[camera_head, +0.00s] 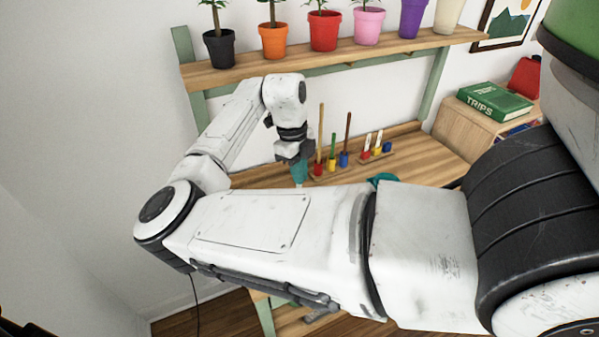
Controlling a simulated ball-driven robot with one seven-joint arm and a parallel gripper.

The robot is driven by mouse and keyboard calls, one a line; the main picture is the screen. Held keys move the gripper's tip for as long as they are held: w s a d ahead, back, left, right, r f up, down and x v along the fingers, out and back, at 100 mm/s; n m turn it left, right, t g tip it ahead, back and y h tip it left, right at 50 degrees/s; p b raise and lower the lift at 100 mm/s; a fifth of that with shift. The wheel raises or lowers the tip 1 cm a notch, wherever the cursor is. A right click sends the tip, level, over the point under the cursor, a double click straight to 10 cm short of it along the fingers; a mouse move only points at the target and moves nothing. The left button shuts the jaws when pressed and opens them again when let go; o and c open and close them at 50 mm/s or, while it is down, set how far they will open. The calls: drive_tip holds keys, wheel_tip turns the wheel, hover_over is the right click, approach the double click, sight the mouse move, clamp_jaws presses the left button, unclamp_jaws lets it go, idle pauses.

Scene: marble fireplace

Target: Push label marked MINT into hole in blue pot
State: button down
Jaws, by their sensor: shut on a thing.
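My gripper (300,170) points down over the wooden bench, left of the small coloured holders. Its tip looks teal and is shut on a small pale piece (299,184), possibly a label, partly hidden behind my forearm. I cannot read any MINT marking. No blue pot shows on the upper shelf. A small blue holder (343,160) stands on the bench with a brown stick upright in it. Another small blue piece (387,147) stands further right, beside red and yellow ones with white upright pieces. My gripper is apart from both blue pieces.
Potted plants stand on the upper shelf (330,57) above my gripper. Tall sticks (320,132) rise just right of it. A teal object (383,179) lies partly hidden behind my arm. The right of the bench (425,160) is clear. A green book (495,101) lies at right.

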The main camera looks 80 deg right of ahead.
drive_tip(key=shift+f+m+b, duration=0.4)
drive_tip(key=shift+f+b, duration=2.45)
drive_tip(key=shift+f, duration=1.55)
drive_tip(key=shift+w+f+b, duration=0.15)
drive_tip(key=shift+f+b, duration=1.1)
drive_tip(key=shift+f, duration=0.65)
idle(0.9)
drive_tip(key=c, duration=1.2)
unclamp_jaws()
